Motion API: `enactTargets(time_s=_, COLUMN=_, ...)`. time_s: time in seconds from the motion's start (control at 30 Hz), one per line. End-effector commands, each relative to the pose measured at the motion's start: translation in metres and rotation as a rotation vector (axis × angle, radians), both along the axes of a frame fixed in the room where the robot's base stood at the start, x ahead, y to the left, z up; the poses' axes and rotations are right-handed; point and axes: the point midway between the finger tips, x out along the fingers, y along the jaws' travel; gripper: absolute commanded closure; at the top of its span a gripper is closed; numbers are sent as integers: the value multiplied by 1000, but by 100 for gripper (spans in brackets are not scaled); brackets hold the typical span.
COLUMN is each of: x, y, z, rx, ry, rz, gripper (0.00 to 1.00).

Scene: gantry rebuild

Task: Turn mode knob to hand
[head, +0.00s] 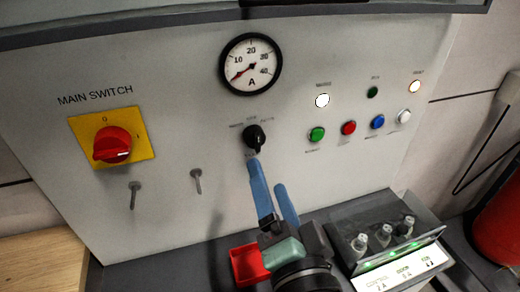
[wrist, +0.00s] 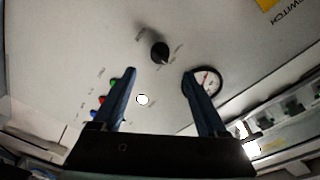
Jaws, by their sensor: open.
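The mode knob (head: 255,137) is a small black rotary knob on the pale panel, below the round gauge. The small labels around it are too blurred to read, and I cannot tell surely which one it points at. My gripper (head: 268,176) has two blue fingers, spread apart and empty. It is just below the knob in the head view, its left fingertip near the knob's lower edge. In the wrist view the knob (wrist: 159,52) shows beyond the gap between the fingertips (wrist: 160,72), apart from both fingers.
A red main switch (head: 112,145) on a yellow plate is at the left. The gauge (head: 251,64) is above the knob. Several lamps and buttons, including a green one (head: 317,134), are to the right. Two pegs (head: 197,180) stick out at lower left. A red bin (head: 247,265) and a grey box (head: 385,240) stand below.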

Motion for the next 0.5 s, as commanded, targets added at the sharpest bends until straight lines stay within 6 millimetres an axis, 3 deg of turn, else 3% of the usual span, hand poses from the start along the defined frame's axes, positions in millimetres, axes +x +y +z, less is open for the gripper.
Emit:
enactTargets(time_s=0.2, x=47, y=11, z=5, rx=-2, ry=0, rz=3, gripper=25)
enactTargets(time_s=0.5, x=85, y=18, z=3, rx=-2, ry=0, rz=1, gripper=25)
